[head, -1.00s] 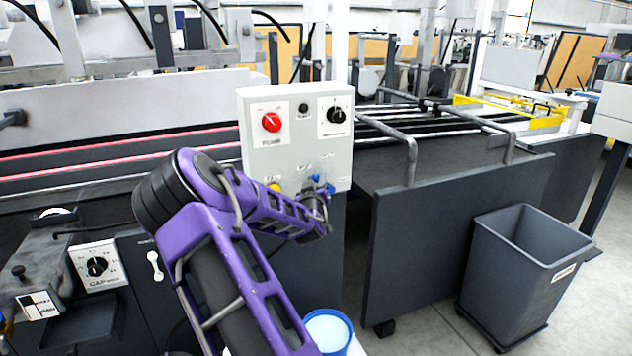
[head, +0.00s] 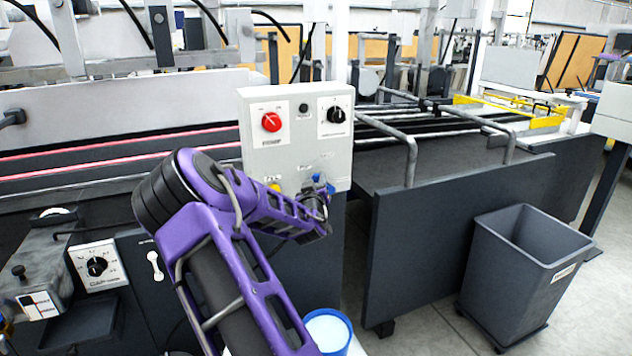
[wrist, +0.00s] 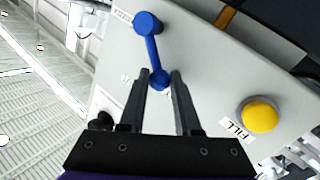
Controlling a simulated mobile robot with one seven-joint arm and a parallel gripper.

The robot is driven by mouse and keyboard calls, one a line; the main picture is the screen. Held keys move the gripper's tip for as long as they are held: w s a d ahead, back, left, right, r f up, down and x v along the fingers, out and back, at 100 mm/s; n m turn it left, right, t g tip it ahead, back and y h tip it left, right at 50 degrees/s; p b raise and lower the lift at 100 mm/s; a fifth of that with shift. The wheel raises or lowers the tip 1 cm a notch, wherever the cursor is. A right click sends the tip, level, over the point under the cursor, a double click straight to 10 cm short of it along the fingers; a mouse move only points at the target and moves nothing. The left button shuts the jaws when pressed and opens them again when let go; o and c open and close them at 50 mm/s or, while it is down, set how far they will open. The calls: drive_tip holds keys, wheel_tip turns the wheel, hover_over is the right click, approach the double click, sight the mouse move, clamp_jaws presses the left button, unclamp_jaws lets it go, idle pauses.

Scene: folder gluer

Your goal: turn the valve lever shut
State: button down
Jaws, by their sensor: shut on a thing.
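The blue valve lever (wrist: 152,45) is on the pale control box. In the wrist view its round hub is at the upper left, and its arm runs down to a round knob at the other end. My gripper (wrist: 160,78) has its two dark fingers on either side of that knob and is shut on it. In the head view only small blue parts of the lever (head: 317,178) show beside my gripper, and the rest is hidden by it.
The control box (head: 255,165) carries a red knob (head: 271,122), a black dial (head: 336,114) and a yellow FILL button (wrist: 260,115) near the lever. A grey bin (head: 520,265) stands on the floor at the right.

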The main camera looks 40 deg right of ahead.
drive_tip(key=shift+s+d+r+m+g+y, duration=0.1)
drive_tip(key=shift+d+r+m+g+y, duration=0.2)
drive_tip(key=shift+d+r+m, duration=0.35)
drive_tip(key=m, duration=0.1)
drive_tip(key=d+m, duration=0.1)
drive_tip(key=m+y, duration=0.1)
drive_tip(key=shift+s+d+r+g, duration=0.15)
drive_tip(key=shift+s+r+g, duration=0.1)
drive_tip(key=shift+r+g, duration=0.15)
drive_tip(key=shift+s+d+r+m+y, duration=0.15)
drive_tip(key=shift+d+r+m+y, duration=0.05)
drive_tip(key=shift+d+m+y, duration=0.4)
drive_tip(key=shift+d+m+y+p, duration=0.35)
drive_tip(key=shift+m+y+p, duration=0.15)
drive_tip(key=shift+m+p, duration=0.2)
drive_tip(key=shift+f, duration=0.1)
drive_tip(key=c, duration=0.9)
unclamp_jaws()
